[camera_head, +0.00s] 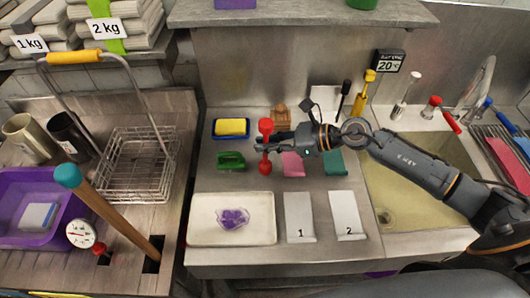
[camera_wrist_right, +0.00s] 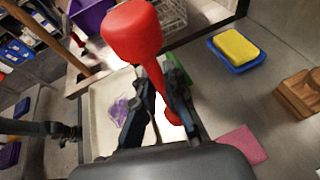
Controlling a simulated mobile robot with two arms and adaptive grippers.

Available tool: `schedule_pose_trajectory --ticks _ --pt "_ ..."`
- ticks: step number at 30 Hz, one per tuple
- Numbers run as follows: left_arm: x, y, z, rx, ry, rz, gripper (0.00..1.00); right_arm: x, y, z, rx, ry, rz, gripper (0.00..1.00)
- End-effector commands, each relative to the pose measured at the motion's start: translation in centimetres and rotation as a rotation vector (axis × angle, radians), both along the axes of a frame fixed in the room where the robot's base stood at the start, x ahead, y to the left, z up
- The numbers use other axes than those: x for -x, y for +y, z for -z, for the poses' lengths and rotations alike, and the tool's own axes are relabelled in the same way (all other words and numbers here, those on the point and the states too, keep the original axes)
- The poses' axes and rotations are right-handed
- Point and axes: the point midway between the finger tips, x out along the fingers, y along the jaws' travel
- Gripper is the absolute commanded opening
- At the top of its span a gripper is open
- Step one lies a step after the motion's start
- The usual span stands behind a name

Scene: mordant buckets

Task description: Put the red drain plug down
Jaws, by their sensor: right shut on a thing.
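The red drain plug (camera_head: 266,127), a red piece with a wide head, a thin neck and a rounded lower end, is upright in my right gripper (camera_head: 262,146). The fingers are shut around its thin middle. In the right wrist view the plug's head (camera_wrist_right: 132,33) is large and close, and the fingers of my right gripper (camera_wrist_right: 158,92) lie on either side of its neck. The plug is over the steel counter; whether its lower end touches the surface I cannot tell.
A yellow sponge on a blue dish (camera_head: 231,128) and a green object (camera_head: 231,161) lie left of the plug. A white tray (camera_head: 205,203) with a purple patch is in front. Pink (camera_head: 293,164) and teal (camera_head: 334,163) cloths lie right. The sink (camera_head: 400,215) is farther right.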

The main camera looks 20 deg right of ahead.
Motion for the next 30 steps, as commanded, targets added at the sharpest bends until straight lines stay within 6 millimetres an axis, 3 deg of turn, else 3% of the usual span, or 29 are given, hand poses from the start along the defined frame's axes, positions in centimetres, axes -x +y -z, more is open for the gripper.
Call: schedule_pose_trajectory --ticks 6,20,21,23,30 --pt "0.5 0.0 2.4 -0.001 0.007 0.0 0.4 -0.4 0.4 3.6 -0.001 0.002 0.0 0.0" --pt "0.4 0.0 2.8 -0.001 0.007 0.0 0.4 -0.3 0.3 4.2 0.0 0.0 0.0 0.0" --pt "0.4 0.0 2.6 -0.001 0.007 0.0 0.4 -0.3 0.3 4.0 0.0 0.0 -0.001 0.19" --pt "0.4 0.0 2.6 0.0 0.006 0.0 0.4 -0.3 0.3 4.0 0.0 0.0 -0.001 0.32" --pt "0.2 0.0 2.6 0.0 0.003 0.0 0.4 -0.3 0.3 4.0 -0.001 0.001 -0.001 0.34"
